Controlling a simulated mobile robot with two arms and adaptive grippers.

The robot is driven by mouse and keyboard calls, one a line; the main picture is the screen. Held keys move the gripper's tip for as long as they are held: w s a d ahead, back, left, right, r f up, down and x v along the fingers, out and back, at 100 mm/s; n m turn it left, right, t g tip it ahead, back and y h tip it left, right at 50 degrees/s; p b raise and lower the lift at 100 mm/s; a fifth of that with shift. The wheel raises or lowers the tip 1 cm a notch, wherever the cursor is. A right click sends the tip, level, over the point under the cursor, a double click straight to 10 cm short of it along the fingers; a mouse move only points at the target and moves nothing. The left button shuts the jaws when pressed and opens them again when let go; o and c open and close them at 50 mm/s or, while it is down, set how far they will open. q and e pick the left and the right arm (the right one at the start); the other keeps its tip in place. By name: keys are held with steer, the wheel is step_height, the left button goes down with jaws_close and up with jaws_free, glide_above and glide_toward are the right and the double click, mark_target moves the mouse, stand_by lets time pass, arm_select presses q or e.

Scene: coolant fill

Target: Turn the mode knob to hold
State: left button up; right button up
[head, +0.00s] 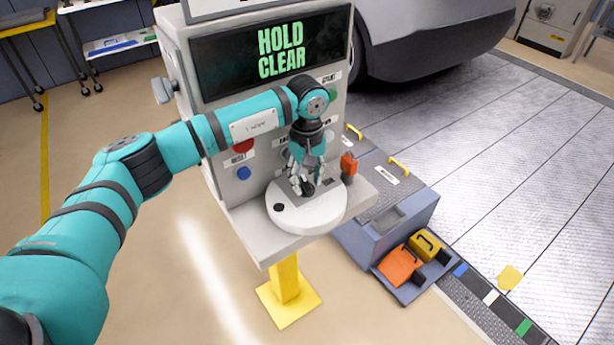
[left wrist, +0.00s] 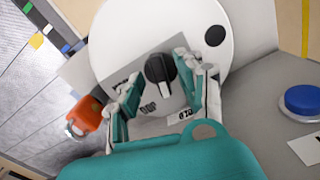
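The mode knob (left wrist: 160,70) is a black knob with a white pointer line, on a grey plate on a round white disc (left wrist: 110,50). In the left wrist view the pointer line faces down and slightly right, roughly toward a partly covered label (left wrist: 180,118). The knob also shows in the head view (head: 307,188) under my left gripper (head: 303,178). In the left wrist view my left gripper (left wrist: 166,88) has its fingers spread, one on each side of the knob, with gaps visible. The console screen (head: 278,50) reads HOLD CLEAR. My right gripper is in neither view.
A red button (head: 243,146) and a blue button (head: 243,173) are left of the disc, near my arm. An orange-red object (head: 348,166) stands at its right. A blue-grey box (head: 385,222) and a tray with orange and yellow items are on the right.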

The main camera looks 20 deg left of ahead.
arm_select(q)
steer(key=shift+f, duration=0.5)
jaws_close()
